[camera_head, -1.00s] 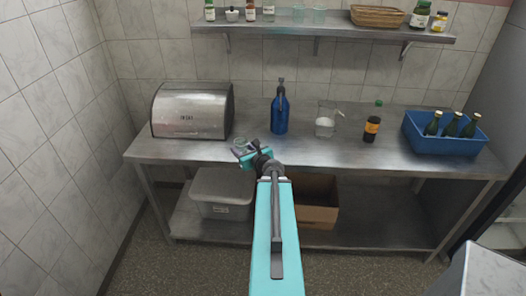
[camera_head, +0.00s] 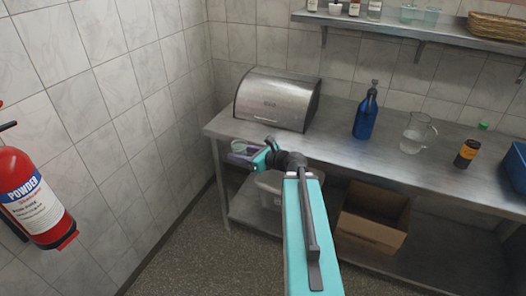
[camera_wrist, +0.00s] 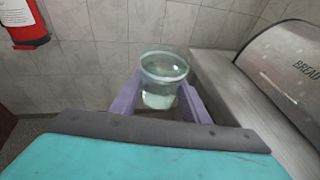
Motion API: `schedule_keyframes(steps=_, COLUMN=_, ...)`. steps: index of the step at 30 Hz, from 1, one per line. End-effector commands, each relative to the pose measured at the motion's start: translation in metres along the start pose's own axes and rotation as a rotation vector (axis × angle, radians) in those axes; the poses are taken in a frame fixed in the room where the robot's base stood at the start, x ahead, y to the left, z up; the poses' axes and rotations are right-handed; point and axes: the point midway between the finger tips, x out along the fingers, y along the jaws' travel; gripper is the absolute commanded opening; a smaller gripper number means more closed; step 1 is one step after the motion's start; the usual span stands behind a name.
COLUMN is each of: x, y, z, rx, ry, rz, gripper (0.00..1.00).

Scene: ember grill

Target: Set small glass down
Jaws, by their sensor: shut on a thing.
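My gripper (camera_head: 243,152) is shut on a small clear glass (camera_wrist: 163,72). In the wrist view the glass stands upright between the two purple fingers (camera_wrist: 160,105). In the head view the glass (camera_head: 237,147) is small and partly hidden by the gripper, overlapping the left front edge of the steel table (camera_head: 330,150). In the wrist view the tabletop (camera_wrist: 235,95) lies to the right of the glass, and tiled wall shows behind it.
A bread box (camera_head: 277,100) stands on the table's left part. A blue bottle (camera_head: 366,115), a clear jug (camera_head: 416,134), a dark bottle (camera_head: 467,153) and a blue crate (camera_head: 516,165) stand farther right. A fire extinguisher (camera_head: 32,200) hangs on the left wall. Bare tabletop lies in front of the bread box.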

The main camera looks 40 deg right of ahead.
Motion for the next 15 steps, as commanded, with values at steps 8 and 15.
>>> schedule_keyframes(steps=8, x=0.037, y=0.083, z=0.005, rx=-0.065, ry=-0.001, rz=0.212, gripper=0.14)
schedule_keyframes(steps=15, x=0.057, y=0.155, z=0.006, rx=-0.122, ry=-0.001, rz=0.393, gripper=0.14)
